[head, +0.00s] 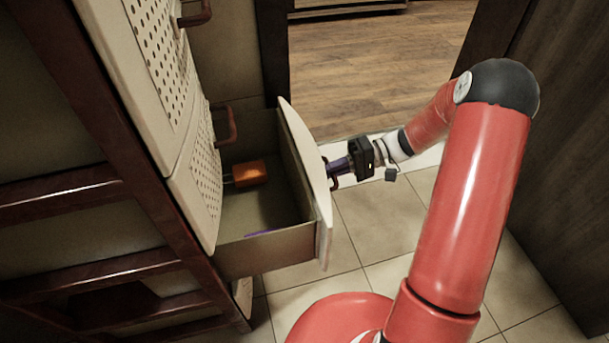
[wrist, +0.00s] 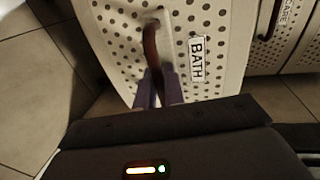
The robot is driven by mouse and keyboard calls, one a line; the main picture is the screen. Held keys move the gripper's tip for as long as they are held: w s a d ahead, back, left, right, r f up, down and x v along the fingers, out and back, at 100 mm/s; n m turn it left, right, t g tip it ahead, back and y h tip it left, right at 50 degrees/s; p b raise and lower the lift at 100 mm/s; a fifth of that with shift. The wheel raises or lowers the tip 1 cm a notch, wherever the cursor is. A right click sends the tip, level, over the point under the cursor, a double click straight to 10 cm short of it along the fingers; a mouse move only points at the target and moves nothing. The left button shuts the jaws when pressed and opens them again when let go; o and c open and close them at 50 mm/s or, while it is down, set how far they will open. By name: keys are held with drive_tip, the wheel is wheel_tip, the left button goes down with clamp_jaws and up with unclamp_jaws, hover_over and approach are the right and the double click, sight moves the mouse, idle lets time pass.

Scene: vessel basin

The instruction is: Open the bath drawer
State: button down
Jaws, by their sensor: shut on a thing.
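The bath drawer (head: 264,254) is pulled well out of the cabinet in the head view, and its inside shows. Its white dotted front, with a BATH label (wrist: 196,58), fills much of the wrist view (wrist: 118,36). A dark red curved handle (wrist: 151,50) stands on that front. My gripper (head: 337,169) is at the outer face of the drawer front, shut on the handle. Its purple fingers (wrist: 158,88) reach the handle in the wrist view. The exact finger contact is small and partly hidden by the handle.
An orange object (head: 250,173) and a purple item (head: 261,233) lie inside the drawer. Other white dotted fronts (head: 150,60) with red handles are closed above it. Tiled floor (head: 375,215) lies clear in front. A dark wall panel (head: 565,160) stands at right.

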drive_tip(key=shift+f+v, duration=0.2)
drive_tip(key=shift+v, duration=0.7)
drive_tip(key=shift+f+v, duration=0.15)
drive_tip(key=shift+v, duration=0.7)
drive_tip(key=shift+d, duration=0.1)
drive_tip(key=c, duration=1.6)
unclamp_jaws()
drive_tip(key=v, duration=0.7)
drive_tip(key=shift+d+p, duration=0.3)
drive_tip(key=shift+d, duration=0.1)
drive_tip(key=shift+r, duration=0.1)
